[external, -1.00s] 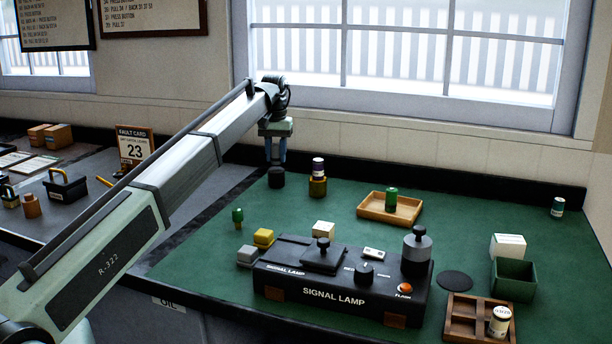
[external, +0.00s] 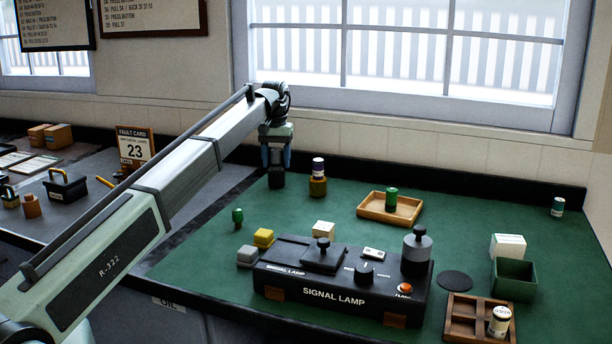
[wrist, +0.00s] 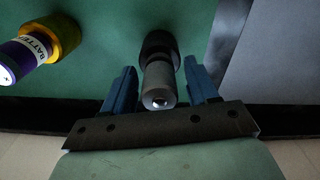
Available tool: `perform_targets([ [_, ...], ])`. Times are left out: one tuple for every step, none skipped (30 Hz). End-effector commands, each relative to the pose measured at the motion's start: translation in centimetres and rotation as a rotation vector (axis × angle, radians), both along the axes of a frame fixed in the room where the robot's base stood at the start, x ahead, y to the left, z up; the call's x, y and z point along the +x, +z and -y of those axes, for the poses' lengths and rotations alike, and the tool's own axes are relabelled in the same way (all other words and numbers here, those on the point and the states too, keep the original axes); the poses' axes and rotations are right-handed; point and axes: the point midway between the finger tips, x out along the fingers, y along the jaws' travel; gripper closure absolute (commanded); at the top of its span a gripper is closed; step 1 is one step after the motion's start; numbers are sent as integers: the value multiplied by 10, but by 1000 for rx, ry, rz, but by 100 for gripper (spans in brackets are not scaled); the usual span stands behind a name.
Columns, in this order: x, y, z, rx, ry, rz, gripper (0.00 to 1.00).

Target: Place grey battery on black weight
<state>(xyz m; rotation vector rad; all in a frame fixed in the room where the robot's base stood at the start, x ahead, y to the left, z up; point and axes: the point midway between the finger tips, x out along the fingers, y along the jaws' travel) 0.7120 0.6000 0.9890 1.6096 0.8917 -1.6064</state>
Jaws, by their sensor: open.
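The grey battery (wrist: 159,84) stands on the black weight (wrist: 160,44) in the wrist view, its metal terminal facing the camera. My gripper (wrist: 163,88) is open, with one blue finger on each side of the battery and a visible gap to each. In the external view my gripper (external: 276,165) is low over the black weight (external: 277,182), which stands on the green mat at the back left. The grey battery is mostly hidden by the fingers there.
A purple battery (external: 318,167) stands on a yellow weight (external: 317,187) just right of my gripper. A wooden tray (external: 372,212) with a green battery (external: 391,199) is farther right. The signal lamp box (external: 335,296) stands in front.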

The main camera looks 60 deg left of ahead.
Motion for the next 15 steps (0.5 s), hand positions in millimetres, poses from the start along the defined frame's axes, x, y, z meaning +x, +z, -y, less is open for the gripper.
perform_targets([
  [0, 0, 0, 0, 0, 0, 41],
  [0, 1, 0, 0, 0, 0, 41],
  [0, 3, 0, 1, 0, 1, 41],
  [0, 5, 0, 1, 0, 1, 41],
  [0, 7, 0, 1, 0, 1, 41],
  [0, 11, 0, 1, 0, 1, 41],
  [1, 15, 0, 1, 0, 1, 41],
  [1, 19, -1, 1, 0, 1, 41],
  [1, 25, -1, 1, 0, 1, 41],
  [1, 30, -1, 1, 0, 1, 41],
  [1, 36, -1, 1, 0, 2, 41],
  [1, 44, -1, 1, 0, 2, 41],
  [1, 50, -1, 1, 0, 2, 41],
  [1, 55, -1, 1, 0, 1, 41],
  [1, 63, -1, 1, 0, 2, 41],
])
